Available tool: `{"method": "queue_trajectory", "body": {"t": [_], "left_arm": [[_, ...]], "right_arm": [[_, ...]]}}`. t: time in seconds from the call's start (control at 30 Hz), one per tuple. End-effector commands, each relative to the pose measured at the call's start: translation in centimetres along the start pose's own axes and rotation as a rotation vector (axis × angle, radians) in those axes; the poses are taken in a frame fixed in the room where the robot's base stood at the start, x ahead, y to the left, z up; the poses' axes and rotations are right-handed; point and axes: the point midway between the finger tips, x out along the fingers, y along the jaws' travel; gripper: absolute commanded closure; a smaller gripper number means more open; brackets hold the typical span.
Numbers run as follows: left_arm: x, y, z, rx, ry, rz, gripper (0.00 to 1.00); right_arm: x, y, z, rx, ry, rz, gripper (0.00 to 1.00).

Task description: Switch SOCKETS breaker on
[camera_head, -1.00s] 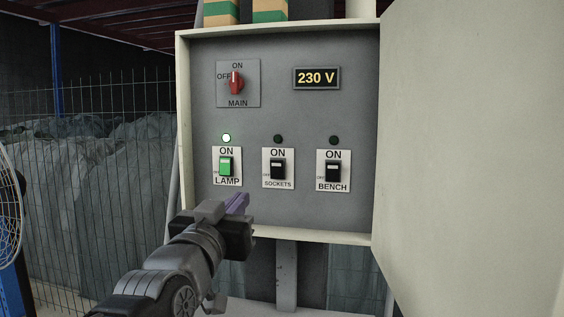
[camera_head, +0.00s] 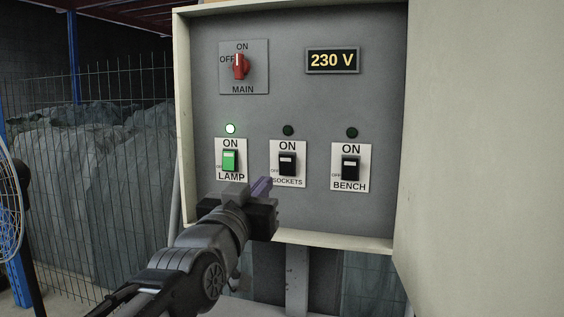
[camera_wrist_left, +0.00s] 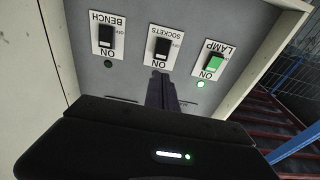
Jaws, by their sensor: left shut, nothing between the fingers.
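The SOCKETS breaker (camera_head: 287,164) is a black rocker on a white plate, and the round indicator above it (camera_head: 288,131) is dark. It also shows in the left wrist view (camera_wrist_left: 162,46). My left gripper (camera_head: 263,187) is shut and empty. In the head view its purple fingertips overlap the lower left edge of the SOCKETS plate. In the left wrist view the fingers (camera_wrist_left: 161,84) point toward the SOCKETS breaker, near the indicator end of its plate, and hide its indicator. I cannot tell whether they touch the panel. My right gripper is not in view.
The green LAMP breaker (camera_head: 230,160) has a lit indicator. The BENCH breaker (camera_head: 350,168) is black with a dark indicator. A red MAIN switch (camera_head: 240,67) and a 230 V display (camera_head: 332,61) sit above. The open cabinet door (camera_head: 485,150) bounds the right; a wire fence (camera_head: 90,190) stands left.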

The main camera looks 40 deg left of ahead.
Motion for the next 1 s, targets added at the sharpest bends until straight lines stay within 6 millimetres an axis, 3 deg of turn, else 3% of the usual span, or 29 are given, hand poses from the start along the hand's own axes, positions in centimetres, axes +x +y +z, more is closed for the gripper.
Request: {"method": "queue_trajectory", "body": {"t": [0.6, 0.77, 1.0], "left_arm": [[11.1, -0.1, -0.2, -0.002, -0.003, -0.002, 1.00], [12.4, -0.1, -0.1, -0.001, -0.002, -0.002, 1.00], [12.7, -0.1, 0.0, -0.001, 0.001, -0.001, 1.00]], "right_arm": [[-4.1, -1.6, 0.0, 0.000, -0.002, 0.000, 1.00], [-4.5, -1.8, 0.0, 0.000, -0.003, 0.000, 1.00], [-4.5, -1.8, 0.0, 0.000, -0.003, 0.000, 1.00]]}}
